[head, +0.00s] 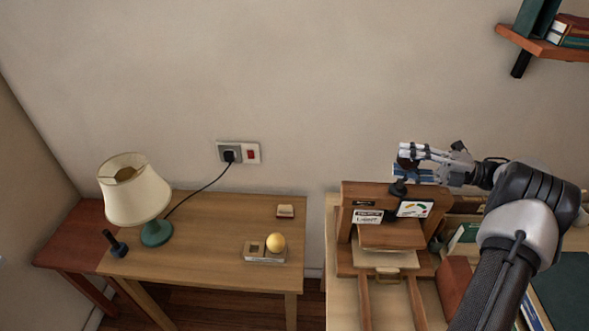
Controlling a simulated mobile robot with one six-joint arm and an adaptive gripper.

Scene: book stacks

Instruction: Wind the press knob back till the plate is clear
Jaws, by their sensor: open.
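The wooden press (348,200) stands on the desk at the right, with a label and a small coloured card on its front. Its dark knob (407,164) sits on top of the screw above the crossbeam. My gripper (404,161) comes in level from the right, open, with its fingers on either side of the knob. I cannot tell whether they touch it. A brown wooden plate (391,236) lies below the beam, over a paler layer (384,259). Any gap between plate and layer is too small to tell. The lower screw is hidden behind the card.
Books (464,239) stand right of the press, partly behind my arm. A wall shelf (545,46) is at the upper right. A separate table (205,225) at the left holds a lamp (136,190) and a yellow ball (275,242) on a small base. A gap separates the tables.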

